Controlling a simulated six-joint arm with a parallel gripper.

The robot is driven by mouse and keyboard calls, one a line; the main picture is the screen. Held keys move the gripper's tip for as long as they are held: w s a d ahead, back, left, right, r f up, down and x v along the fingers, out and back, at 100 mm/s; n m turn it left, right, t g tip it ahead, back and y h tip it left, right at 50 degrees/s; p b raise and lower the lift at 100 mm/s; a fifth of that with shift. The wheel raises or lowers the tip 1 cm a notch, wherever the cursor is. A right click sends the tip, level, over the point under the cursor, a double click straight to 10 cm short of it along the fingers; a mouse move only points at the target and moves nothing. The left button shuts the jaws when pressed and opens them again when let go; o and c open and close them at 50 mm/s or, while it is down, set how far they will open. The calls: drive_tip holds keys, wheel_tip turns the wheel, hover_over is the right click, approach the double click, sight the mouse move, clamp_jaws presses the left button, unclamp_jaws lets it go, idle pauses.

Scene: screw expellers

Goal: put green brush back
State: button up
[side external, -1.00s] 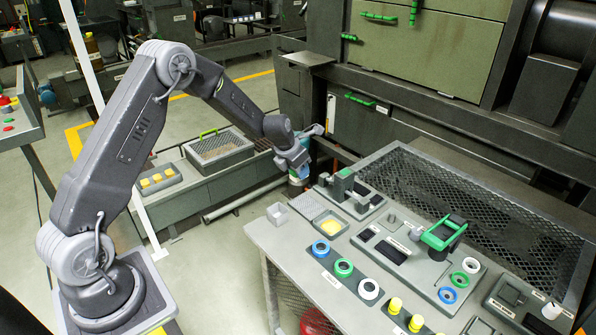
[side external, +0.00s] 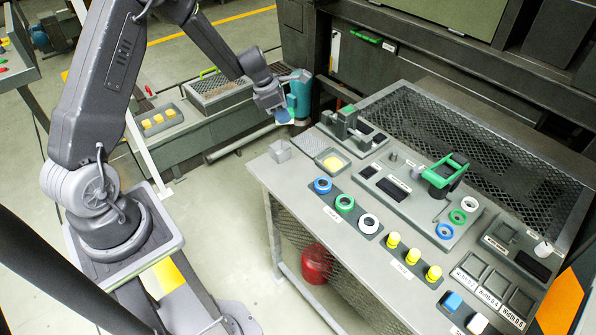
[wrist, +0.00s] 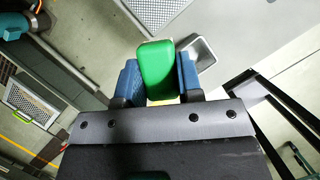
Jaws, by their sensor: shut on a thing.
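My gripper (wrist: 157,84) is shut on the green brush (wrist: 157,68), whose green body shows between the two blue fingers in the wrist view. In the side external view my gripper (side external: 284,115) is in the air beyond the table's left back corner, and the brush is mostly hidden by the fingers there. A small grey open box (side external: 280,151) stands at the left corner of the grey table (side external: 268,178), below my gripper in the picture. In the wrist view the box (wrist: 205,64) shows just right of the brush, partly covered.
A teal machine part (side external: 301,92) stands close behind my gripper.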

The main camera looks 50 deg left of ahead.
drive_tip(key=s+r+m+g+h, duration=0.2)
drive_tip(key=s+m+g, duration=0.2)
drive_tip(key=s+m, duration=0.65)
drive_tip(key=m, duration=0.1)
hover_over(300, 174)
drive_tip(key=a, duration=0.1)
drive_tip(key=f, duration=0.7)
drive_tip(key=shift+a+f, duration=0.1)
drive_tip(key=shift+a, duration=0.1)
drive_tip(key=shift+f, duration=1.95)
drive_tip(key=shift+f, duration=0.1)
drive_tip(key=o, duration=0.8)
